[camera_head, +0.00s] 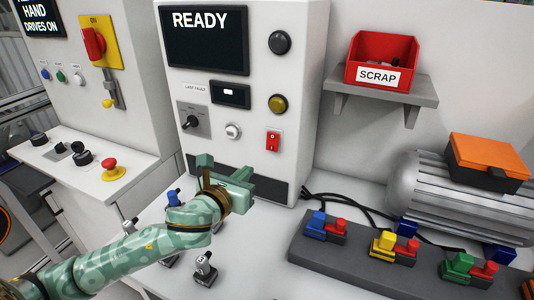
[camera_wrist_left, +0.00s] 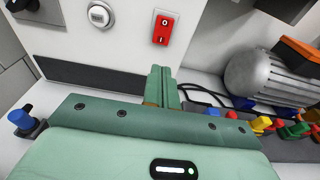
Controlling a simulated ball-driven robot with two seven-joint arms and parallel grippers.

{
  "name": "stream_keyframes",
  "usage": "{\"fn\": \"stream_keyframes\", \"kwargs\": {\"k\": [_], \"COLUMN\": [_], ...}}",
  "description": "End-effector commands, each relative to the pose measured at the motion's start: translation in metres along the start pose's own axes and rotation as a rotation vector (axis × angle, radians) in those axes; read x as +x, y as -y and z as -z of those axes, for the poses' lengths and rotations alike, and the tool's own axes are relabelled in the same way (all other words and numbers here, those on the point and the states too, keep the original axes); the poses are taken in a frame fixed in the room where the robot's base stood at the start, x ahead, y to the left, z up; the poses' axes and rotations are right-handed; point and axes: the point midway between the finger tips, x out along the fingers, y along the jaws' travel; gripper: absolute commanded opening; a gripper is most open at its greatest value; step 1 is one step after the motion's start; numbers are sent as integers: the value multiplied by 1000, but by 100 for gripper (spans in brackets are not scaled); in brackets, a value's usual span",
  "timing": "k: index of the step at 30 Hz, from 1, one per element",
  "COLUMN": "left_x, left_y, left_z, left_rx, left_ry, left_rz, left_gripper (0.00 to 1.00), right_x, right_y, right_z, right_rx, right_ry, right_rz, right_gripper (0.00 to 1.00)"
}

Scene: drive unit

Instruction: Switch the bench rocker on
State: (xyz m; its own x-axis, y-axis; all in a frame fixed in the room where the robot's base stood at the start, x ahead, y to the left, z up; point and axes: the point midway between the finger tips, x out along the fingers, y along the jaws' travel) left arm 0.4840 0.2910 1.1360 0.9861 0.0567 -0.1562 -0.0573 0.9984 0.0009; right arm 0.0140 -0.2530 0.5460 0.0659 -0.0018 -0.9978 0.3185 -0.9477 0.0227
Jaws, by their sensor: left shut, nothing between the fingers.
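The bench rocker is a small red switch (camera_head: 273,140) on the front of the white cabinet, right of a round white button. It also shows in the wrist view (camera_wrist_left: 161,28), with a round mark on its upper half and a stroke below. Which half is pressed in is too small to tell. My left gripper (camera_head: 244,171) is below and left of the rocker, in front of the cabinet's lower part. In the wrist view its fingers (camera_wrist_left: 161,75) are together and empty, pointing toward the cabinet below the rocker and apart from it. My right gripper is out of view.
A screen (camera_head: 207,40) reading READY, a selector knob (camera_head: 191,122) and a yellow button (camera_head: 277,104) share the cabinet front. Small levers (camera_head: 204,268) stand on the bench under my left arm. A strip of coloured connectors (camera_head: 345,262) and a motor (camera_head: 425,190) lie to the right.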

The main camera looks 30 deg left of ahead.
Motion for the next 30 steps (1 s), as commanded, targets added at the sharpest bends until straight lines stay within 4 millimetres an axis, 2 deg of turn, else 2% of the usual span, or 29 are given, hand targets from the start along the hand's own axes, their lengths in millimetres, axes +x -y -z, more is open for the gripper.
{"fn": "stream_keyframes", "kwargs": {"k": [3,15,21,30], "left_x": [22,103,124,128], "left_y": [0,0,0,0], "left_z": [1,2,1,0], "left_rx": [-3,-4,-2,-1], "left_ry": [1,-1,0,0], "left_rz": [-1,-1,0,0], "left_gripper": [0,0,0,0], "right_x": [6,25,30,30], "right_y": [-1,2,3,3], "right_z": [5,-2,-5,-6], "right_rx": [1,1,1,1], "right_ry": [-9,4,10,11], "right_rz": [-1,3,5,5], "right_gripper": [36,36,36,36]}}
